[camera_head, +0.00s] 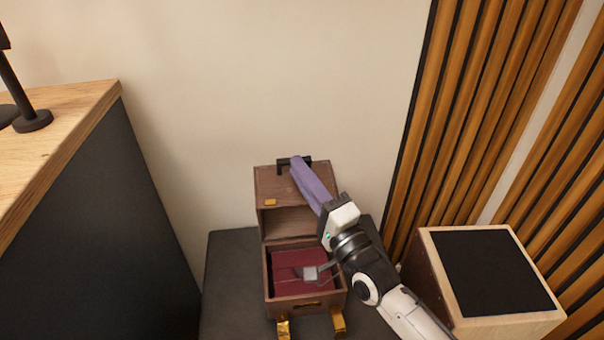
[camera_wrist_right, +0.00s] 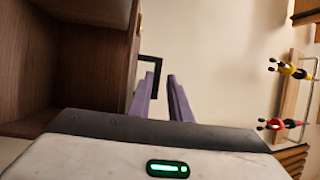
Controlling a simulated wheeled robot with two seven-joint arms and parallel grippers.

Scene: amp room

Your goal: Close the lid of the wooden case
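The wooden case (camera_head: 268,290) stands open on a dark surface, with a dark red lining inside. Its lid (camera_head: 270,187) is raised upright at the back, near the wall. A black bracket-shaped handle (camera_head: 283,165) is at the lid's top edge; it also shows in the right wrist view (camera_wrist_right: 157,62). My right gripper (camera_head: 297,160) reaches over the case, its purple fingers at the lid's top beside the handle. Contact with the lid is unclear. My left gripper is out of view.
Gold metal pieces (camera_head: 338,320) stick out at the case's front. A wood-sided box with a black top (camera_head: 495,270) stands at the right. A dark cabinet with a wooden top (camera_head: 60,125) is at the left. Slatted panels (camera_head: 480,110) flank the plain wall.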

